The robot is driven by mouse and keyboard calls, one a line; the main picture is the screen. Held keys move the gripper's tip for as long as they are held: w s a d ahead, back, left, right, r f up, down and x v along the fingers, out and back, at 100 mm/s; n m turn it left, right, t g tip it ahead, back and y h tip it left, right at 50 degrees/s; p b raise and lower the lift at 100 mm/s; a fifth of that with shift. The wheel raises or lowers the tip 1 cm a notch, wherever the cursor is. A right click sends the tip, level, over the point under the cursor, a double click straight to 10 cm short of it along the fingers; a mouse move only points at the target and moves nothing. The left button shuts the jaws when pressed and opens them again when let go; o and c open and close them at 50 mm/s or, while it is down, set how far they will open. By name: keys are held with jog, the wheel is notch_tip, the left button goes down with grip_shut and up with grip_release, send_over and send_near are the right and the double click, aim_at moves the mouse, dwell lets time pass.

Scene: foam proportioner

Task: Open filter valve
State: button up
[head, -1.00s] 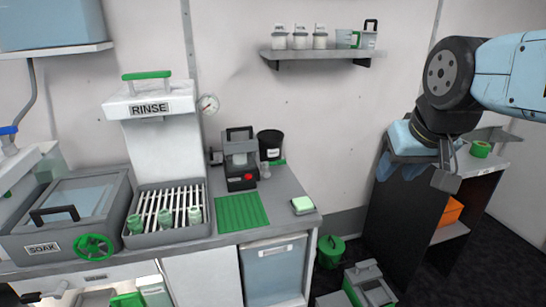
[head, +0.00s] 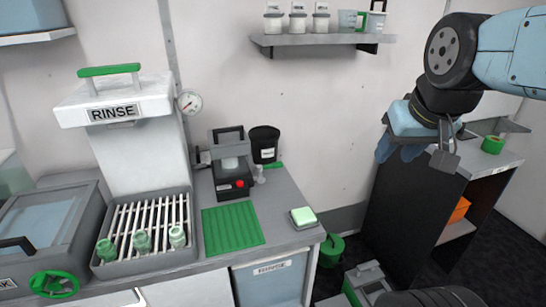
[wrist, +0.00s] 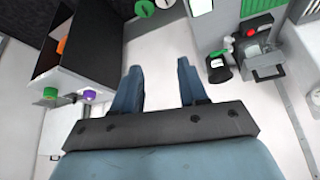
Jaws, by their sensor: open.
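No part in view is labelled as the filter valve, so I cannot tell which it is. A green handwheel (head: 54,284) is on the front of the grey soak tank (head: 85,207), at the lower left of the head view. A dark machine (head: 232,180) with a red button stands on the counter left of a black cup (head: 264,143). My gripper (head: 446,152) hangs in the air at the right of the head view, well away from the handwheel and the machine. In the wrist view its two blue fingers (wrist: 158,72) are apart with nothing between them.
The rinse station (head: 118,105) and its slatted tray (head: 145,235) with green fittings stand left of a green mat (head: 232,224). A sponge (head: 304,217) lies near the counter's right end. A wall shelf (head: 320,40) holds jars. A dark-sided bench (head: 415,190) stands at right.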

jog(key=shift+w+d, duration=0.15)
jog(key=shift+o, duration=0.6)
jog(key=w+a+f+m+g+y, duration=0.2)
jog(key=w+g, duration=0.1)
jog(key=w, duration=0.3)
jog(key=w+a+f+m+g+y, duration=0.1)
jog(key=w+a+f+m+g, duration=0.1)
jog(key=w, duration=0.4)
jog(key=m+g+y, duration=0.5)
jog(key=m+y, duration=0.6)
jog(key=y, duration=0.3)
send_near(277, 163)
jog(key=x, duration=1)
jog(key=shift+f, duration=0.1)
